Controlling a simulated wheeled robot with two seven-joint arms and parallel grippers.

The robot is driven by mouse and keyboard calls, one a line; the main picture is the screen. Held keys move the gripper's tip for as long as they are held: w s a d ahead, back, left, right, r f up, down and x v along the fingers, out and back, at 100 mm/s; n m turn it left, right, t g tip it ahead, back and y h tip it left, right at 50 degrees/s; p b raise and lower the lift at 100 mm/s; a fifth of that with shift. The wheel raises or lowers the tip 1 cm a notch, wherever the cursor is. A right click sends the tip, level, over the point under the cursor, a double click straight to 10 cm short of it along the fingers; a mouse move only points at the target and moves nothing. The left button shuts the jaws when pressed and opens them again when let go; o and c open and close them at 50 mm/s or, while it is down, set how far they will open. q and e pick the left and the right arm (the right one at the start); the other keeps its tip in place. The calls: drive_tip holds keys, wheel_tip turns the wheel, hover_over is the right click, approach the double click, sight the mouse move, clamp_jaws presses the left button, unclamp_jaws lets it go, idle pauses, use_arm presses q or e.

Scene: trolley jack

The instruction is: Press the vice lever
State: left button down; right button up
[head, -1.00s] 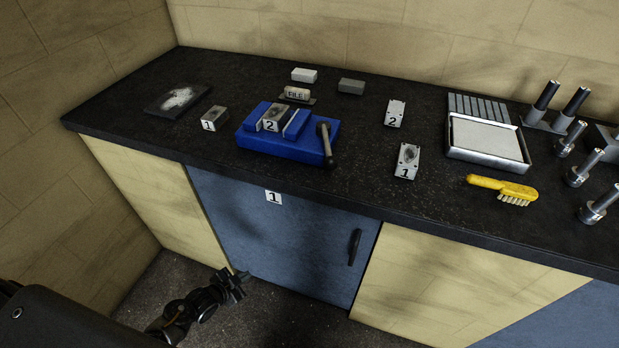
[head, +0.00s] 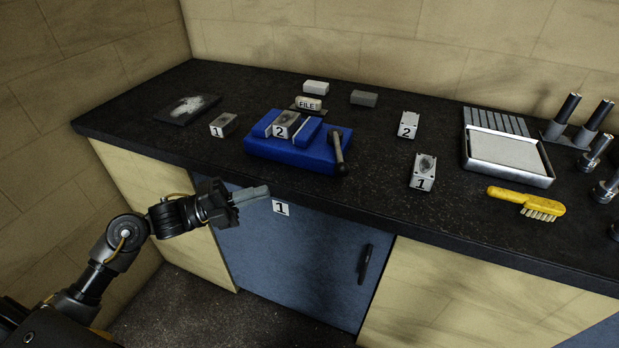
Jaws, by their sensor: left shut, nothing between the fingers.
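The blue vice (head: 290,151) sits on the black worktop near its front edge. A metal block marked 2 (head: 286,125) is between its jaws. The vice lever (head: 339,152), a dark grey bar with a round black end, is on the vice's right side and leans toward the front. My left gripper (head: 252,195) is shut and empty. It is in front of the worktop's edge, below and left of the vice, pointing right and apart from the lever. My right gripper is not in view.
A block marked 1 (head: 222,125) lies left of the vice, and a file block (head: 308,104) behind it. Plates marked 2 (head: 407,126) and 1 (head: 423,171), a tray (head: 508,178) and a yellow brush (head: 526,202) lie to the right.

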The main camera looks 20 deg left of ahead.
use_arm(q)
drive_tip(key=p+x, duration=0.5)
drive_tip(key=x, duration=0.9)
drive_tip(key=shift+s, duration=0.1)
